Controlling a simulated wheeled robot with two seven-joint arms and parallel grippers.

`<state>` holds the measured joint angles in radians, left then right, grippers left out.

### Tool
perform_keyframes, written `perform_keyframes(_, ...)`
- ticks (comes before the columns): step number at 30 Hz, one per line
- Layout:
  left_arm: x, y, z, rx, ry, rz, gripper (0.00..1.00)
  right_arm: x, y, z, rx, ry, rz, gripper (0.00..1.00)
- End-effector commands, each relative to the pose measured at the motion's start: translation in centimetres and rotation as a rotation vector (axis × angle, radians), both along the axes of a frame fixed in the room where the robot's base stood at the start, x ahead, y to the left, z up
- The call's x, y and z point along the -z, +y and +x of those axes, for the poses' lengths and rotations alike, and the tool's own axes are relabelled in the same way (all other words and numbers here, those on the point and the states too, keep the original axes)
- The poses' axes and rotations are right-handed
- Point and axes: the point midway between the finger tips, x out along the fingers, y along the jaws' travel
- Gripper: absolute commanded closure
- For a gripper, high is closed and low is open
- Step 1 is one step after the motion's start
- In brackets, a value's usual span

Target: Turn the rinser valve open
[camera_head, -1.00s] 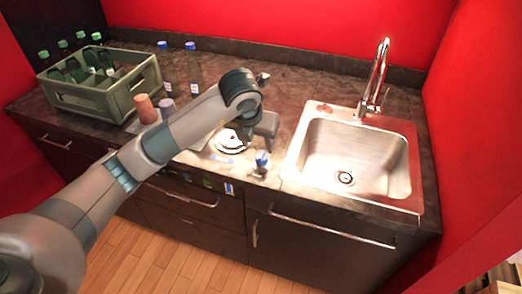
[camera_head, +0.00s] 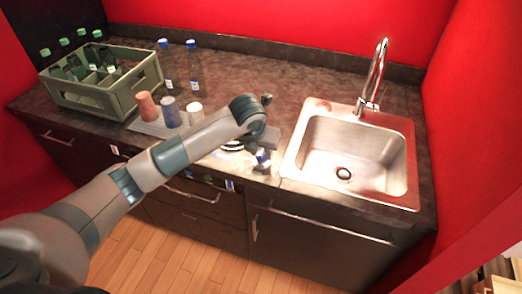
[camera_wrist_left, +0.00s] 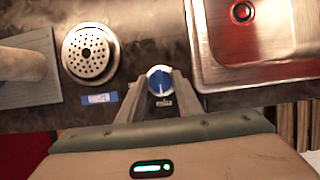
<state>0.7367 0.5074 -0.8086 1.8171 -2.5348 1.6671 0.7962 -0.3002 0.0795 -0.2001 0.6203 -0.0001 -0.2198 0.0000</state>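The rinser valve is a small blue knob with a white pointer and white rim (camera_wrist_left: 160,80), at the counter's front edge left of the sink. In the head view its blue top (camera_head: 263,156) shows just below my left gripper (camera_head: 266,150). In the left wrist view my left gripper (camera_wrist_left: 160,82) has its two fingers apart, one on each side of the knob. I cannot tell whether they touch it. The rinser, a round perforated metal plate (camera_wrist_left: 90,52), lies left of the knob; my arm partly covers it in the head view. My right gripper is not in view.
The steel sink (camera_head: 350,165) with its tall tap (camera_head: 374,80) is to the right. Several cups (camera_head: 170,112) stand on a grey mat to the left. A green bottle crate (camera_head: 105,95) and two blue-capped bottles (camera_head: 193,68) are farther back.

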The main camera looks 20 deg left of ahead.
Motion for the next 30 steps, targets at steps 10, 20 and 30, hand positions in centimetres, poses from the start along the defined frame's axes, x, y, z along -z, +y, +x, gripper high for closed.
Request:
perform_keyframes(10, 0.0, 0.0, 0.0, 0.007, 0.0, 0.0, 0.92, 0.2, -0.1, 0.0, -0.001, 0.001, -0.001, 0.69)
perform_keyframes(20, 0.4, 0.2, 0.1, 0.107, -0.002, 0.001, 0.92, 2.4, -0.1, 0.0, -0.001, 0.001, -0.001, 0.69)
perform_keyframes(30, 0.4, 0.4, 0.2, 0.335, -0.004, 0.002, 0.92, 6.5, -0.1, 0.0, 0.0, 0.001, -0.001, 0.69)
